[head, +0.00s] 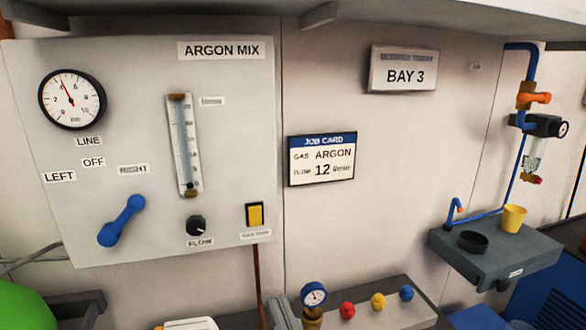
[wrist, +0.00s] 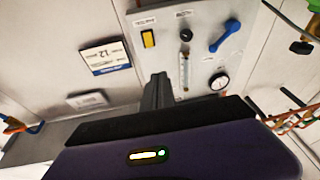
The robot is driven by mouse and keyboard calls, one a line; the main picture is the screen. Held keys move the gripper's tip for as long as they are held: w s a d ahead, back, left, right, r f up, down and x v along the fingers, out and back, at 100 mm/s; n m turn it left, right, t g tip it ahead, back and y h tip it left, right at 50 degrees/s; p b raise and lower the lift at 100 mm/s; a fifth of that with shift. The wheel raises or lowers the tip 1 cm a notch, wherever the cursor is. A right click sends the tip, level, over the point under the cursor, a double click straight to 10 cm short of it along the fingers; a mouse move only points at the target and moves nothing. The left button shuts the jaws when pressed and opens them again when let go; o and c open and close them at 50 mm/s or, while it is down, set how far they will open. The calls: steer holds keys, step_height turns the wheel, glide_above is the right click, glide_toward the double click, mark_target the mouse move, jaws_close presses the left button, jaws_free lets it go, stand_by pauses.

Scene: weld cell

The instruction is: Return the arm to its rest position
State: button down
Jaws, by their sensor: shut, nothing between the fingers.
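My gripper (wrist: 158,82) shows in the wrist view as narrow grey fingers, closed together with nothing between them, in front of the dark purple body of my wrist. The fingers appear to point towards the wall with the gas panel. The head view does not show my arm or gripper. The gas panel (head: 230,80), marked ARGON MIX, carries a blue lever (head: 121,221) slanting up to the right under the RIGHT label. The panel also holds a black FLOW knob (head: 196,226), a flow tube (head: 184,145), a round gauge (head: 71,99) and a yellow switch (head: 255,215).
A job card (head: 322,160) reads argon, flow 12. A BAY 3 sign (head: 403,69) hangs beside it. A grey shelf (head: 480,262) at right bears a yellow cup (head: 513,218) and a black dish (head: 473,242). Blue piping (head: 521,47) runs above. An overhead ledge (head: 400,12) spans the top.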

steer(key=s+d+f+m+g+h, duration=0.2)
steer(key=s+d+f+h, duration=0.2)
steer(key=s+d+f, duration=0.6)
steer(key=s+d+f+m+g+h, duration=0.2)
steer(key=s+d+f, duration=0.9)
steer(key=s, duration=0.6)
steer(key=shift+s+f+m+g+h, duration=0.25)
steer(key=shift+f+m+g+h, duration=0.15)
steer(key=shift+f+m+h, duration=0.5)
steer(key=shift+r, duration=0.3)
